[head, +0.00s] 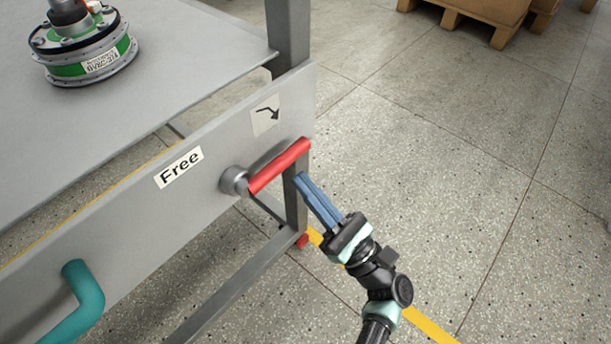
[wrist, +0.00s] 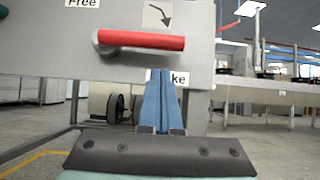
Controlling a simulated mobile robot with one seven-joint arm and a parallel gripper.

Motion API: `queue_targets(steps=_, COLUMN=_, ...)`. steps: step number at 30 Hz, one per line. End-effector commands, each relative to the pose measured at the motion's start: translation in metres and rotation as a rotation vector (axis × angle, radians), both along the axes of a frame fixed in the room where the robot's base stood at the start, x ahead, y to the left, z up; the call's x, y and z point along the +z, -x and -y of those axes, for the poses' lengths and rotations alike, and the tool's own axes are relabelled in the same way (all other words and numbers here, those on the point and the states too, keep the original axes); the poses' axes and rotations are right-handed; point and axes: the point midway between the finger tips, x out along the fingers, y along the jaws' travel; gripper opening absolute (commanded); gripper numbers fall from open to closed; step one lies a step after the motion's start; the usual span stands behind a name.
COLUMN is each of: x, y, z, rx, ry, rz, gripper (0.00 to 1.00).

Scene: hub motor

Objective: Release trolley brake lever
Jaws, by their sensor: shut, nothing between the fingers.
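The red brake lever (head: 279,166) sticks out from a grey round pivot (head: 234,181) on the trolley's side panel (head: 110,225). It points right and slightly up in the head view; in the wrist view the lever (wrist: 146,41) lies nearly level. A "Free" label (head: 179,167) is left of the pivot. A label ending in "ke" (wrist: 180,78) is partly hidden behind my fingers. My gripper (head: 299,178) is shut and empty, its blue fingers together. In the wrist view, the fingertips (wrist: 161,72) appear just below the lever; I cannot tell whether they touch it.
An arrow sign (head: 266,114) above the lever curves down to the right. A teal handle (head: 77,303) is at lower left. A green-banded hub motor (head: 83,45) stands on the trolley top. Pallets with boxes (head: 478,16) are at the back. Floor to the right is clear.

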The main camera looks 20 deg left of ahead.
Motion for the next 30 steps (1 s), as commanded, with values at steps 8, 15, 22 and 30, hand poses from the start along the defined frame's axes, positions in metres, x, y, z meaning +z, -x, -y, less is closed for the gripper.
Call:
queue_targets(steps=8, x=0.022, y=-0.001, z=-0.004, rx=0.002, ry=0.000, rz=0.001, gripper=0.00)
queue_targets(steps=15, x=0.026, y=-0.001, z=-0.005, rx=0.001, ry=0.001, rz=-0.001, gripper=0.00)
queue_targets(steps=22, x=0.026, y=-0.001, z=-0.005, rx=0.002, ry=0.002, rz=0.002, gripper=0.00)
queue_targets(steps=30, x=0.030, y=-0.002, z=-0.014, rx=0.003, ry=0.033, rz=0.091, gripper=0.00)
